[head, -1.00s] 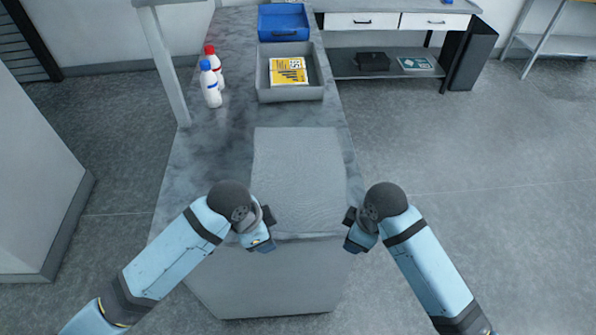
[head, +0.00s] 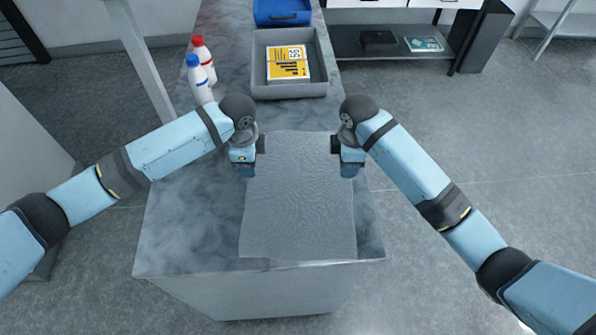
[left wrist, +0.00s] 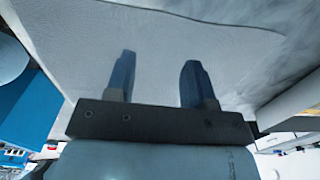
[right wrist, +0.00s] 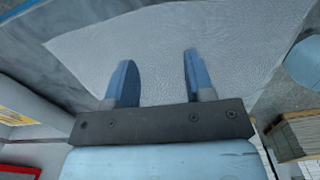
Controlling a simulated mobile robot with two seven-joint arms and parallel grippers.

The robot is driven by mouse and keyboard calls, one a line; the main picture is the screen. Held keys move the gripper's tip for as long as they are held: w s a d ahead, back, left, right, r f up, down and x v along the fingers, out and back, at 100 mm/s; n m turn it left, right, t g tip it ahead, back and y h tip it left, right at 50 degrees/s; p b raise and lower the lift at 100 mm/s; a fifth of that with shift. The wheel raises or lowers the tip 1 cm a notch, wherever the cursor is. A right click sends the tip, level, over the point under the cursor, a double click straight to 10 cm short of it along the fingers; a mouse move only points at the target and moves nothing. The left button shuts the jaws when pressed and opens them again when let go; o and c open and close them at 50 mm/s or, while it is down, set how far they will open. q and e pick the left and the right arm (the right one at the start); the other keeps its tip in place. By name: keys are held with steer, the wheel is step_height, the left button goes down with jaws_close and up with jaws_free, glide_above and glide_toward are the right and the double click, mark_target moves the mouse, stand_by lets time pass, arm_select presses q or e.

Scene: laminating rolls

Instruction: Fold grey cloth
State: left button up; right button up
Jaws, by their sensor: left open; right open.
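The grey cloth (head: 298,205) lies flat and spread out on the counter, its near edge close to the counter's front edge. My left gripper (head: 243,168) is open and empty at the cloth's far left side. My right gripper (head: 348,166) is open and empty at the cloth's far right side. The cloth also shows beyond the open fingers in the left wrist view (left wrist: 150,50) and in the right wrist view (right wrist: 230,40). I cannot tell whether any fingertip touches it.
The marbled counter (head: 185,235) has bare room left of the cloth. A grey tray (head: 290,91) holding a yellow booklet (head: 288,62) stands beyond the cloth, with a blue bin (head: 282,12) behind it. A blue-capped bottle (head: 199,80) and a red-capped bottle (head: 204,58) stand near my left arm.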

mark_target(253, 186)
arm_select(q)
steer(key=f, duration=0.6)
steer(key=shift+s+f, duration=0.2)
steer(key=shift+f, duration=0.2)
arm_select(e)
steer(key=f, duration=0.6)
steer(key=shift+s+f, duration=0.2)
steer(key=shift+f, duration=0.2)
arm_select(q)
steer(key=shift+f, duration=0.45)
arm_select(e)
steer(key=shift+f, duration=0.45)
arm_select(q)
steer(key=shift+f, duration=0.1)
arm_select(e)
steer(key=shift+f, duration=0.1)
arm_select(q)
steer(key=shift+f, duration=0.2)
arm_select(e)
steer(key=shift+f, duration=0.2)
arm_select(q)
steer(key=shift+r, duration=0.15)
arm_select(e)
steer(key=shift+r, duration=0.15)
arm_select(q)
jaws_close()
arm_select(e)
jaws_close()
